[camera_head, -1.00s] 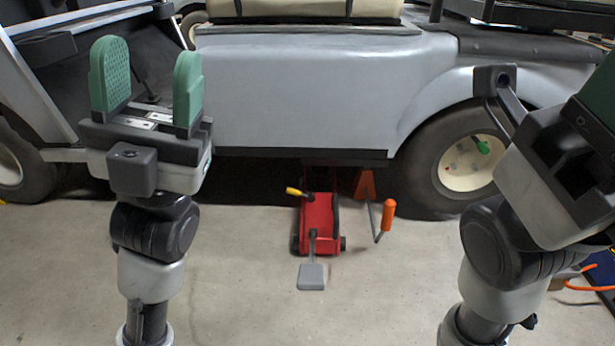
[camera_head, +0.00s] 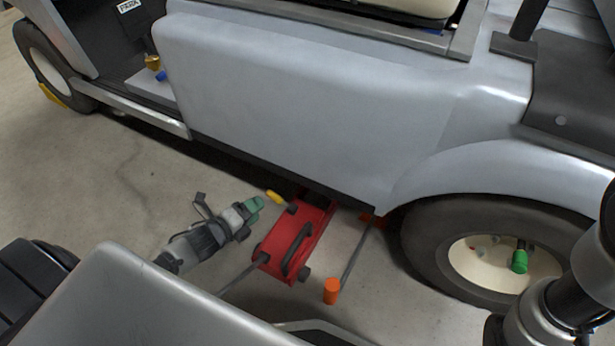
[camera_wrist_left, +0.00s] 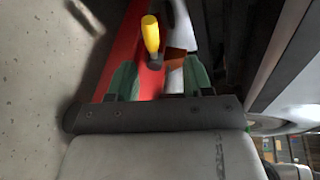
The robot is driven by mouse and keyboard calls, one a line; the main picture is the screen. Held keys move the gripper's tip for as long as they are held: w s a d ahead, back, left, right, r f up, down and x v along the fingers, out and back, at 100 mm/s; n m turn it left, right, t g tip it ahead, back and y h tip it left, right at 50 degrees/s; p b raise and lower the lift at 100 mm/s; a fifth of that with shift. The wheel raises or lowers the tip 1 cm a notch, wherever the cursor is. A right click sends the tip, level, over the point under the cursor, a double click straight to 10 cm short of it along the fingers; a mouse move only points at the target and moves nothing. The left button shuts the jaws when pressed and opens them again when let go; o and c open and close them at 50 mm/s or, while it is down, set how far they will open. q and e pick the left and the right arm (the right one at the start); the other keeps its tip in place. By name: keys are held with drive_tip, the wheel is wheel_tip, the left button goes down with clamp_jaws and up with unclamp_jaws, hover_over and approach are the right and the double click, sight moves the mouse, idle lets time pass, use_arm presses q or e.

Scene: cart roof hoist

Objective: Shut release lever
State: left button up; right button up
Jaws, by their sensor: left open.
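The red floor jack (camera_head: 296,238) stands on the floor partly under the cart. A short lever with a yellow grip (camera_head: 276,197), which looks like the release lever, sticks out from the jack's left side. My left gripper (camera_head: 256,205) is low beside the jack, just left of the yellow grip. In the left wrist view the green fingers of my left gripper (camera_wrist_left: 159,79) are apart and empty. The yellow grip (camera_wrist_left: 151,35) shows just past the fingertips, roughly between them, with the red jack (camera_wrist_left: 128,50) behind. I cannot tell whether they touch. My right gripper is not seen.
The grey cart body (camera_head: 310,90) hangs over the jack. An orange-ended handle (camera_head: 331,291) on a grey rod stands right of the jack. The rear wheel (camera_head: 490,255) is farther right. Open concrete floor (camera_head: 90,190) lies to the left.

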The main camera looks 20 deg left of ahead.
sight(278, 197)
use_arm(q)
drive_tip(key=b+x, duration=0.2)
drive_tip(key=x, duration=0.1)
drive_tip(key=f+b+x, duration=0.1)
drive_tip(key=b+x, duration=0.1)
drive_tip(key=x, duration=0.1)
drive_tip(key=b+x, duration=0.3)
drive_tip(key=x, duration=0.1)
drive_tip(key=shift+s+a+f, duration=0.15)
drive_tip(key=shift+a+f, duration=0.1)
drive_tip(key=shift+w+d, duration=0.1)
drive_tip(key=shift+w, duration=0.25)
drive_tip(key=shift+c, duration=0.2)
clamp_jaws()
